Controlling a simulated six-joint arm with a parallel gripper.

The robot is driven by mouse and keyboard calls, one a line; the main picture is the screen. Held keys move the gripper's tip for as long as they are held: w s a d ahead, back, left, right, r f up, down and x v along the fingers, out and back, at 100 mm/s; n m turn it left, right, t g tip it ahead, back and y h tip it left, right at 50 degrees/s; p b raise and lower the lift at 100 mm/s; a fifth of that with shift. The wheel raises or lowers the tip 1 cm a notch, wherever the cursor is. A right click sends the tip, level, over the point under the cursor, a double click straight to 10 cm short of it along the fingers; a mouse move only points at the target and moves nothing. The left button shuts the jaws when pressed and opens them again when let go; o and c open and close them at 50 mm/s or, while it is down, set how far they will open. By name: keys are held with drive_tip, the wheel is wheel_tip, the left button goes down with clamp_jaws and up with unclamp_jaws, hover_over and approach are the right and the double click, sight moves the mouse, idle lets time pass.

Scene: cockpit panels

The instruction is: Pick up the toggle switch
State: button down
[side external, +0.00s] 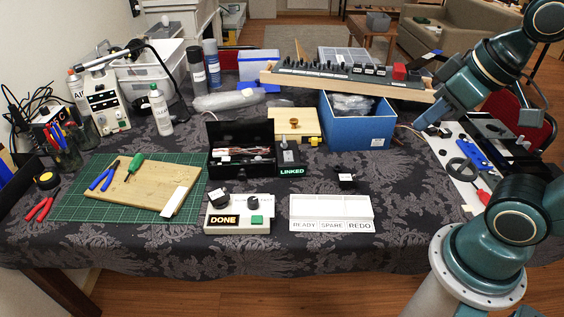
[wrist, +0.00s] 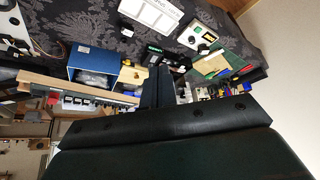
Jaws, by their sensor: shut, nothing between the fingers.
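A small black part with a pale tag (side external: 346,181), which looks like the toggle switch, lies loose on the dark patterned cloth, behind the white tray and right of the LINKED box. It also shows as a small dark piece in the wrist view (wrist: 127,32). Its lever is too small to make out. My gripper (wrist: 159,70) shows two dark fingers close together, empty. In the side view my arm's end is high at the right, beside the blue bin, well apart from the black part.
The white READY, SPARE, REDO tray (side external: 331,212) and the DONE box (side external: 239,216) stand at the front. The LINKED box (side external: 291,160), blue bin (side external: 357,132) and long switch panel (side external: 345,72) stand behind. A green mat (side external: 75,201) is left. Cloth around the black part is clear.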

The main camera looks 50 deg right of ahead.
idle(0.4)
drive_tip(key=c, duration=1)
unclamp_jaws()
drive_tip(key=shift+o, duration=0.2)
drive_tip(key=shift+w+r, duration=0.1)
drive_tip(key=n+g+y, duration=0.1)
drive_tip(key=n+g, duration=0.4)
drive_tip(key=n, duration=1.1)
hover_over(222, 192)
drive_tip(key=shift+f, duration=13.05)
